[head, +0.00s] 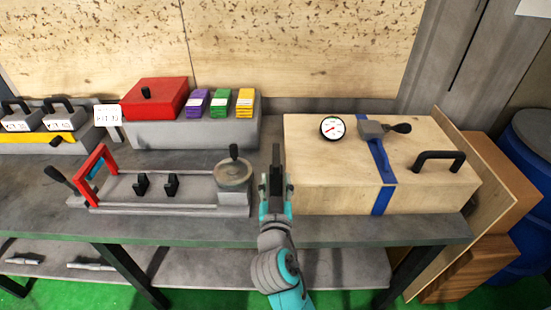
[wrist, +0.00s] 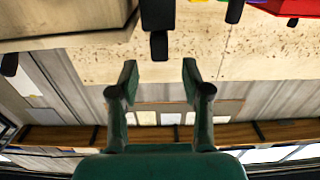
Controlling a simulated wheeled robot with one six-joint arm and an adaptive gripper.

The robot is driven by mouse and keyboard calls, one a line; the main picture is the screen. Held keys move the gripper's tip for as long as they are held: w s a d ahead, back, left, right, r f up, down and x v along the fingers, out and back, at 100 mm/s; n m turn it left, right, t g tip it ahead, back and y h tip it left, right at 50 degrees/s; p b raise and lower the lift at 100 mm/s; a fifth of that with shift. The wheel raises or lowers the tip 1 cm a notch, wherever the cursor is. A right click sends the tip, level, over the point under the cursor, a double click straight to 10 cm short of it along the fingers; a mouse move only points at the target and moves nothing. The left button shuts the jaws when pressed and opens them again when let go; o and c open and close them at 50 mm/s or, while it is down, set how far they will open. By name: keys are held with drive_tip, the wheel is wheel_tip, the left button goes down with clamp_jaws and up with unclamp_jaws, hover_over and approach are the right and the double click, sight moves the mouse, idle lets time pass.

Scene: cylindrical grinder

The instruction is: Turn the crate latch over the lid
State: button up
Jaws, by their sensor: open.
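The wooden crate (head: 320,190) stands on the right part of the bench, with a pale lid (head: 300,140). A blue strap (head: 380,165) runs across the lid and down the front. The latch (head: 372,129) is a grey piece at the strap's far end, with a black knob pointing right. A black handle (head: 440,156) is on the lid's right side. My gripper (head: 276,160) is left of the crate, apart from the latch. In the wrist view my gripper (wrist: 160,72) is open, with nothing between its fingers. The latch cannot be made out there.
A round dial gauge (head: 333,127) sits on the lid left of the latch. Left of my gripper is a grey fixture (head: 150,190) with a red frame. Behind it a red box (head: 155,98) and coloured blocks sit on a grey block. A plywood wall (head: 300,45) stands behind the bench.

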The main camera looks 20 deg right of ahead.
sight(276, 157)
drive_tip(key=x, duration=0.9)
drive_tip(key=shift+s, duration=0.1)
clamp_jaws()
